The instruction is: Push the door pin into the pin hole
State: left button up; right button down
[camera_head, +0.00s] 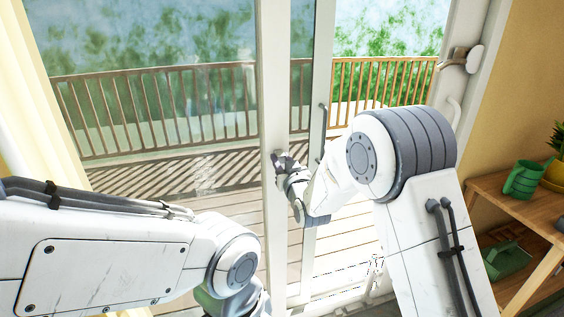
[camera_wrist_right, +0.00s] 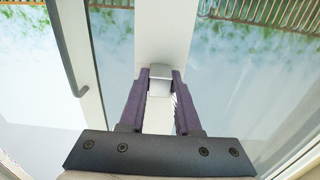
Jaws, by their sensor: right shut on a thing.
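My right gripper (camera_head: 279,158) reaches to the white upright frame (camera_head: 273,60) in the middle of the glass sliding door. In the right wrist view, the fingers of this gripper (camera_wrist_right: 161,82) are shut on a small pale grey piece, which looks like the door pin (camera_wrist_right: 160,87), against the white frame. How deep the pin sits cannot be told. The pin hole cannot be made out; the fingers and pin cover that spot. My left arm comes in low on the left, and its gripper is out of the picture.
A grey door handle (camera_head: 323,132) stands just right of my right gripper. A lever handle (camera_head: 460,58) is on the right door frame. A wooden shelf (camera_head: 490,186) holds a green watering can (camera_head: 524,178) at the right. A pale curtain (camera_head: 45,120) hangs at the left.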

jog(key=shift+w, duration=0.2)
jog(key=c, duration=0.5)
grip_release()
jog(key=b+v, duration=0.2)
jog(key=v, duration=0.8)
jog(key=shift+s, duration=0.2)
